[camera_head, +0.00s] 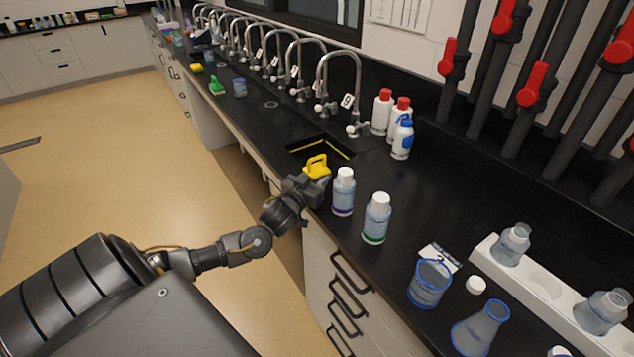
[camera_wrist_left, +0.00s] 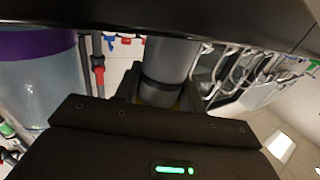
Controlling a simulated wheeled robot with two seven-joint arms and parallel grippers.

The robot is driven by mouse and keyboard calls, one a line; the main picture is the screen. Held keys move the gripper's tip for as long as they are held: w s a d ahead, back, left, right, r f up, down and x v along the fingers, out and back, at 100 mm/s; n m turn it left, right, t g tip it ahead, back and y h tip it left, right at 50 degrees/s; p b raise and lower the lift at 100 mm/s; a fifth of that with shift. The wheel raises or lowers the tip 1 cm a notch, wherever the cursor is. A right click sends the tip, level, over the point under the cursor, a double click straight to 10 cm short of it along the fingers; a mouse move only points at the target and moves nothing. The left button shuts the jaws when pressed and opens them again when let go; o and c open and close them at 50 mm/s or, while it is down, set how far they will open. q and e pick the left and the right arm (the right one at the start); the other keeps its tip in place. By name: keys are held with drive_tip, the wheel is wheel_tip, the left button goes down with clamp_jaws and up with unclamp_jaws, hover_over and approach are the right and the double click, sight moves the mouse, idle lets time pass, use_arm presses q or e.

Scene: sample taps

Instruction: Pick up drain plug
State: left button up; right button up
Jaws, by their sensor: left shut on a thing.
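The yellow drain plug (camera_head: 317,165) with a looped handle shows in the head view, at the front edge of the counter by the sink (camera_head: 322,146). My left gripper (camera_head: 311,182) reaches in from the left and is shut on the drain plug; its fingers partly hide the plug's lower part. I cannot tell whether the plug touches the counter. My right gripper is not in view.
A purple-banded bottle (camera_head: 343,192) stands close right of the gripper, with a green-banded bottle (camera_head: 376,218) beyond. Several taps (camera_head: 338,90) line the back. Capped bottles (camera_head: 402,138) stand behind the sink. A blue-rimmed beaker (camera_head: 430,284) and white rack (camera_head: 540,283) are at right.

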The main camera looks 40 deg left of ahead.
use_arm(q)
drive_tip(key=shift+r, duration=0.1)
drive_tip(key=shift+r, duration=0.5)
drive_tip(key=s+d+r+b, duration=0.1)
drive_tip(key=s+r+b, duration=0.1)
drive_tip(key=s+r, duration=1)
drive_tip(key=shift+s+b, duration=0.4)
drive_tip(key=shift+s, duration=0.6)
drive_tip(key=shift+d, duration=0.1)
drive_tip(key=shift+w+d+r, duration=0.1)
